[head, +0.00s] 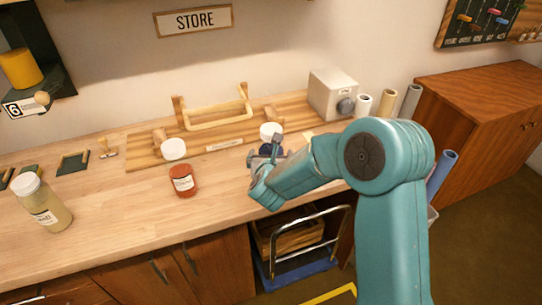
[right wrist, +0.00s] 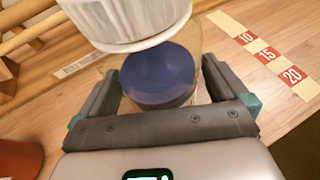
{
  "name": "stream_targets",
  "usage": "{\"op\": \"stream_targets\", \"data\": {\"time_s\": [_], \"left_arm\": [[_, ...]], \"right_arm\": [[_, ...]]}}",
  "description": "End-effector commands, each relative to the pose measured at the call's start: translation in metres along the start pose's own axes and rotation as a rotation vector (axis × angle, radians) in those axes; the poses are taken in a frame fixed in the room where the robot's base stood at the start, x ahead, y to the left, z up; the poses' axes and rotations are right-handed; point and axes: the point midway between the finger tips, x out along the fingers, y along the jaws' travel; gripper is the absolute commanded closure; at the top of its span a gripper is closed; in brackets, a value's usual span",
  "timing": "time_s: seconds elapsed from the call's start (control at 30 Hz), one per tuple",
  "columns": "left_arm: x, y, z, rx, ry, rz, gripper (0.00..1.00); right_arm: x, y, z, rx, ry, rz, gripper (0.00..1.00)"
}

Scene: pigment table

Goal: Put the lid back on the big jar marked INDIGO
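A clear jar with dark blue pigment (head: 270,150) stands near the counter's front edge; no label on it is readable. A white lid (head: 270,131) shows directly above it. In the right wrist view the lid (right wrist: 128,22) overlaps the top of the blue jar (right wrist: 158,76) and looks a little off to the left; I cannot tell whether it is seated. My right gripper (head: 266,158) has its fingers spread on both sides of the jar, below the lid. Whether they press on the glass is unclear. My left gripper is not in view.
A red jar (head: 183,182) stands left of the blue one, with another white lid (head: 173,148) behind it. A lidded pale jar (head: 43,205) is at far left. A wooden board (head: 205,136) and a grey box (head: 332,94) lie behind. The counter between the left jars is clear.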

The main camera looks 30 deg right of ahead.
Motion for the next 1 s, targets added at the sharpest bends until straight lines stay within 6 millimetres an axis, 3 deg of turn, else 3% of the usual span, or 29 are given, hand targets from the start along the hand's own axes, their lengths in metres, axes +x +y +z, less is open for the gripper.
{"op": "stream_targets", "data": {"time_s": [0.07,0.17,0.6,0.8,1.0], "left_arm": [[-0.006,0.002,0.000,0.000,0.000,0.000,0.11],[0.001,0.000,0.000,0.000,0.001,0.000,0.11],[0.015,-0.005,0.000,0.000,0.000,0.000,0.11],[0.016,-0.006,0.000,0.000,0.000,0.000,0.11],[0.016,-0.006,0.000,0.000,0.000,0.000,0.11]], "right_arm": [[-0.002,0.000,0.004,0.000,0.001,0.000,0.00],[-0.014,0.001,0.001,0.000,0.000,0.003,0.00],[-0.104,0.001,0.002,0.000,-0.002,0.004,0.00],[-0.120,0.000,0.002,0.001,0.000,0.000,0.00],[-0.121,0.000,0.002,0.000,0.001,-0.001,0.00]]}}
